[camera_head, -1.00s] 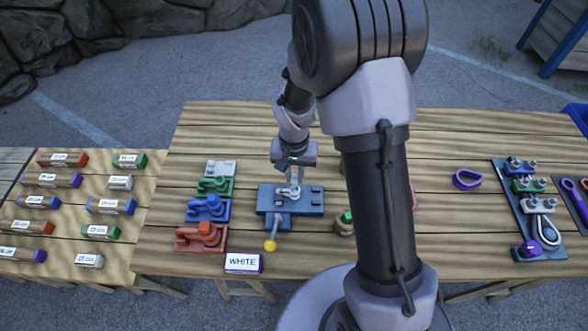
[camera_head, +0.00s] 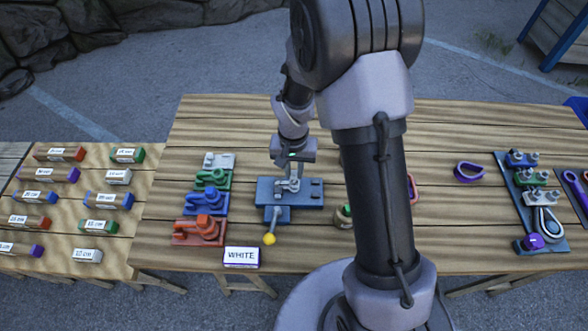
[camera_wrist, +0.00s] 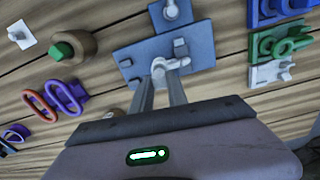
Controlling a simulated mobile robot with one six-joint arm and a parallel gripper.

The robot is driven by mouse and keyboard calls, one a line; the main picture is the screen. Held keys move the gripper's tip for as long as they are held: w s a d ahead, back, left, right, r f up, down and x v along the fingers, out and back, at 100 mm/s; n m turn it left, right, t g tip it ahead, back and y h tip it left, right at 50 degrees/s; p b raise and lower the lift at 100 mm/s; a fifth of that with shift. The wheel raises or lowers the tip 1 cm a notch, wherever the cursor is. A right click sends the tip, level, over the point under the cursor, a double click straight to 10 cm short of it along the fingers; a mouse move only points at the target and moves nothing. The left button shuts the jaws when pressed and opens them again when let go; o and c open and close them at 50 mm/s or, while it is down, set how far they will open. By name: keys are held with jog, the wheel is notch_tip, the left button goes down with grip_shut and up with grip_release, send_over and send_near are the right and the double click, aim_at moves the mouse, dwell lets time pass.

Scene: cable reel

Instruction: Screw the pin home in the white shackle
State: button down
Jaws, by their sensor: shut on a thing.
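My gripper (camera_head: 291,180) points down over the blue fixture block (camera_head: 312,194) in the middle of the table. In the wrist view, my gripper's fingers (camera_wrist: 160,85) are closed on a small white piece at the block, which looks like the white shackle's pin (camera_wrist: 176,63). The white shackle (camera_wrist: 158,68) shows as a pale curved shape on the blue block (camera_wrist: 205,45). How deep the pin sits in it cannot be told. A lever with a yellow ball (camera_head: 269,239) sticks out from the block's front. A sign (camera_head: 241,257) reads "WHITE".
Blocks with white, green, blue and red shackles (camera_head: 205,200) stand left of the fixture. A green-topped brown object (camera_head: 343,216) stands to its right. A purple ring (camera_head: 468,173) and a dark rack (camera_head: 530,200) lie further right. Labelled blocks (camera_head: 118,177) cover the left table.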

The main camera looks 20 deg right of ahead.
jog(key=shift+f+b, duration=0.6)
jog(key=shift+f, duration=0.05)
dwell(0.3)
jog(key=c, duration=1.8)
grip_release()
grip_shut()
